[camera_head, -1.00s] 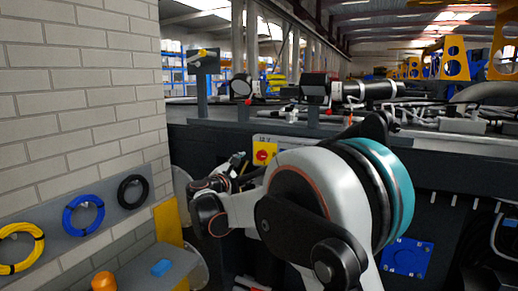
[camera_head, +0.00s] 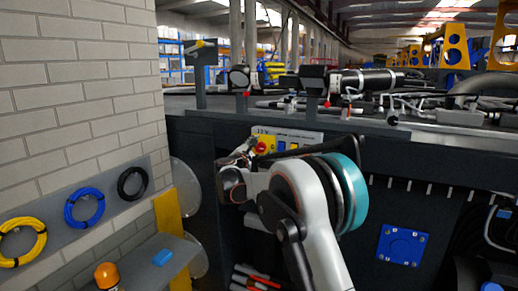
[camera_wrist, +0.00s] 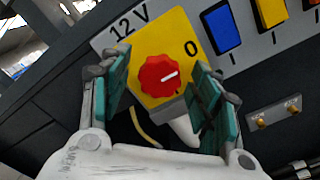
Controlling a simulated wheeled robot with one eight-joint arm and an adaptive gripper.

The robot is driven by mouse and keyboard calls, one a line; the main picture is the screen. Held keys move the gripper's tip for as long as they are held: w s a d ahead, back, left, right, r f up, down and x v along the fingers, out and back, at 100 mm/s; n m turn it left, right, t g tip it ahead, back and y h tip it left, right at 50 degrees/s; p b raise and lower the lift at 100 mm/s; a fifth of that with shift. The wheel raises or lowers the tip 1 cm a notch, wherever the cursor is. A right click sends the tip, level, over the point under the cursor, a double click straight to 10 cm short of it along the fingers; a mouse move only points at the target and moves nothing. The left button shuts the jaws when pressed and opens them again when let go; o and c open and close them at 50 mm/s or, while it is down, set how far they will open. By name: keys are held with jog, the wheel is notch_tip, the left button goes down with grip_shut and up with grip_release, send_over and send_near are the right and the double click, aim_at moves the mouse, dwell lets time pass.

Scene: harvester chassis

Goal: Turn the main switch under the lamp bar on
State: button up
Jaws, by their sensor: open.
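The main switch is a red round knob (camera_wrist: 160,75) on a yellow plate (camera_wrist: 150,32) marked "12 V" and "0". In the head view the red knob (camera_head: 261,147) shows just right of my gripper (camera_head: 243,154). In the wrist view my gripper (camera_wrist: 163,72) is open, with one teal-padded finger on each side of the knob. I cannot tell whether the pads touch it. I cannot make out the lamp bar for certain.
Blue (camera_wrist: 223,30) and yellow (camera_wrist: 271,12) rockers sit right of the knob, with brass studs (camera_wrist: 278,114) below. A brick wall (camera_head: 75,90) and a shelf (camera_head: 160,262) stand left. Hoses and pipes (camera_head: 420,100) lie along the top of the dark chassis.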

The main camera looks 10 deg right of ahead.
jog(key=shift+d, duration=0.1)
jog(key=c, duration=1)
jog(key=shift+c, duration=0.2)
jog(key=shift+m, duration=0.3)
jog(key=m+b, duration=0.2)
jog(key=m, duration=0.1)
jog(key=shift+f+b, duration=0.15)
jog(key=shift+b, duration=0.25)
jog(key=m+b, duration=0.2)
jog(key=m, duration=0.3)
jog(key=m+b, duration=0.1)
jog(key=m, duration=0.3)
jog(key=shift+m, duration=0.3)
jog(key=m+b, duration=0.1)
jog(key=m, duration=0.3)
jog(key=shift+f+m, duration=0.1)
jog(key=shift+m, duration=0.2)
